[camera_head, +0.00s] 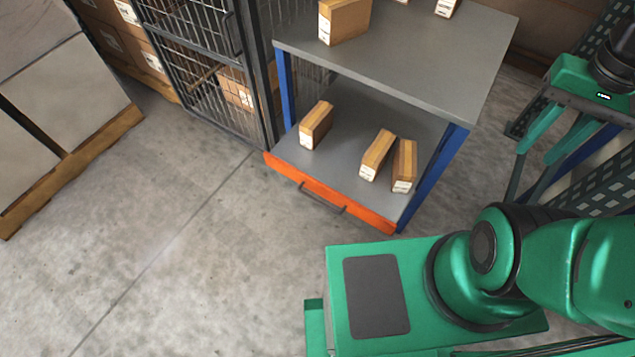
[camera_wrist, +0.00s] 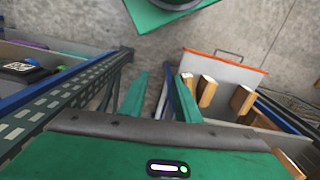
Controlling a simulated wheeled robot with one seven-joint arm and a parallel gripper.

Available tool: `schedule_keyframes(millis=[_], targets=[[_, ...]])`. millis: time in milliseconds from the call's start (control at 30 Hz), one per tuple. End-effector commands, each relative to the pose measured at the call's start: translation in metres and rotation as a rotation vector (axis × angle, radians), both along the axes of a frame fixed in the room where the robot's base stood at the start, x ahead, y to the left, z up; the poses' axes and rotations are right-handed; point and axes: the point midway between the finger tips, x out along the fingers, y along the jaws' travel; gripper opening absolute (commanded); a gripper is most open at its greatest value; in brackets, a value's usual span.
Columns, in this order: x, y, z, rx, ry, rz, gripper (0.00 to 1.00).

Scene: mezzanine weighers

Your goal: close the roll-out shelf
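The roll-out shelf (camera_head: 240,152) is the low grey tray of a blue-posted rack, with an orange front (camera_head: 330,194) and a dark bar handle (camera_head: 322,198). It stands out past the rack's front, and several small cardboard boxes are on it. In the wrist view its orange front (camera_wrist: 225,60) lies at the upper right, with the handle at its far edge. My gripper (camera_head: 530,170) is right of the rack, well apart from the shelf and handle. Its two green fingers (camera_wrist: 157,95) are spread with nothing seen between them.
The rack's grey top shelf (camera_head: 420,62) overhangs the tray and carries boxes. A wire cage (camera_head: 205,65) adjoins on the left. Perforated dark rack uprights (camera_head: 600,170) stand close by my gripper at right. The concrete floor (camera_head: 190,230) before the shelf is clear.

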Motion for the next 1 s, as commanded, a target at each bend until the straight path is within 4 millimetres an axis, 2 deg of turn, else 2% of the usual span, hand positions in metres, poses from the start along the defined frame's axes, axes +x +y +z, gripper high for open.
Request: schedule_keyframes(millis=[367, 433, 500, 667, 767, 1000], targets=[[0.0, 0.0, 0.0, 0.0, 0.0, 0.0, 0.29], [-0.009, 0.001, 0.004, -0.001, -0.013, 0.009, 0.29], [-0.003, 0.001, 0.002, -0.005, -0.01, 0.028, 0.29], [0.037, 0.008, -0.012, -0.028, 0.002, 0.128, 0.29], [0.072, 0.018, -0.028, -0.048, 0.008, 0.221, 0.29], [0.149, 0.063, -0.078, -0.097, 0.011, 0.453, 0.29]])
